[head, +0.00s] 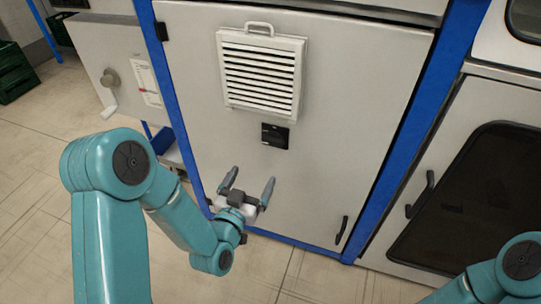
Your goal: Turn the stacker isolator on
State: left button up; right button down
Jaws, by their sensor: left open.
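A small black fitting (274,135) sits on the grey cabinet door below a white louvred vent. It may be the isolator, but its markings and position are too small to read. My right gripper is out of view.
The white vent (262,70) has a handle on top. Blue frame posts (408,130) flank the cabinet door (350,80). A dark-windowed door (465,200) stands at the right. Green crates (14,72) lie at the far left. Tiled floor (30,200) is clear at the left.

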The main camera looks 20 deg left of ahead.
aim_at(272, 143)
pick_arm(q)
jog(key=w, duration=0.4)
jog(key=w+p, duration=0.1)
jog(key=w, duration=0.8)
jog(key=shift+w+d, duration=0.25)
jog(key=shift+d, duration=0.05)
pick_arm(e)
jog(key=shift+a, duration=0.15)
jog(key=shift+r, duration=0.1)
pick_arm(q)
jog(key=c, duration=1)
jog(key=shift+c, duration=0.2)
